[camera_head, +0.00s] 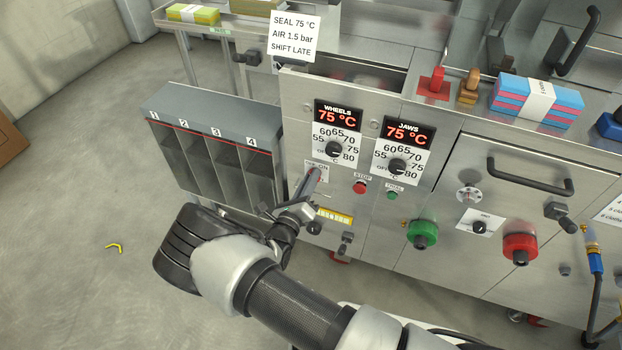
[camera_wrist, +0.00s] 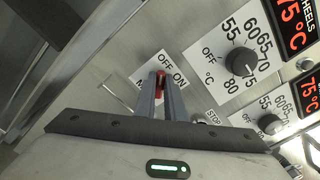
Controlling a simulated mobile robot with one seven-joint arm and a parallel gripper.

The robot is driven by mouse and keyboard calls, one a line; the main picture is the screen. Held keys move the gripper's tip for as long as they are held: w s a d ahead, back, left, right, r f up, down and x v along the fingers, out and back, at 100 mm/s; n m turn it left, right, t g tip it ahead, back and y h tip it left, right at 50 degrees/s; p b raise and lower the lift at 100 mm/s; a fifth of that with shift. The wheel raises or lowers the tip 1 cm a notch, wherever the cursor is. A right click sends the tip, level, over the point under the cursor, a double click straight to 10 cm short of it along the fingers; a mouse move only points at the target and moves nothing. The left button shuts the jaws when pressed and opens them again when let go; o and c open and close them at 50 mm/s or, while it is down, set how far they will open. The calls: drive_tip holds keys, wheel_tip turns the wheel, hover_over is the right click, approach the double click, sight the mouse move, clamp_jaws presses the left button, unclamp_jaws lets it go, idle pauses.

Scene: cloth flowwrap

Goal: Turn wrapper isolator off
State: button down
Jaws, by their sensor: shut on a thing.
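The wrapper isolator is a small red handle (camera_wrist: 160,80) on a white plate (camera_wrist: 176,66) marked OFF and ON, on the steel front panel. My gripper (camera_wrist: 161,92) is shut on the red handle, with one finger on each side of it. The handle's exact turn between OFF and ON is hard to tell, since the fingers cover most of it. In the head view, my gripper (camera_head: 315,174) reaches the panel at this plate, below the WHEELS dial, and hides most of the isolator.
The WHEELS dial (camera_head: 334,148) and JAWS dial (camera_head: 397,165) sit close by, both displays reading 75 °C. A red STOP button (camera_head: 360,188) and green button (camera_head: 392,195) lie right of my gripper. A numbered grey rack (camera_head: 208,108) stands to the left.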

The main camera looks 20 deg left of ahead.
drive_tip(key=shift+f+n, duration=0.1)
drive_tip(key=shift+n, duration=0.3)
drive_tip(key=c, duration=1.8)
unclamp_jaws()
drive_tip(key=s, duration=0.5)
drive_tip(key=s+a+p, duration=0.1)
drive_tip(key=s, duration=0.5)
drive_tip(key=s+p, duration=0.1)
drive_tip(key=s, duration=0.5)
drive_tip(key=shift+s+a, duration=0.2)
drive_tip(key=shift+s, duration=0.05)
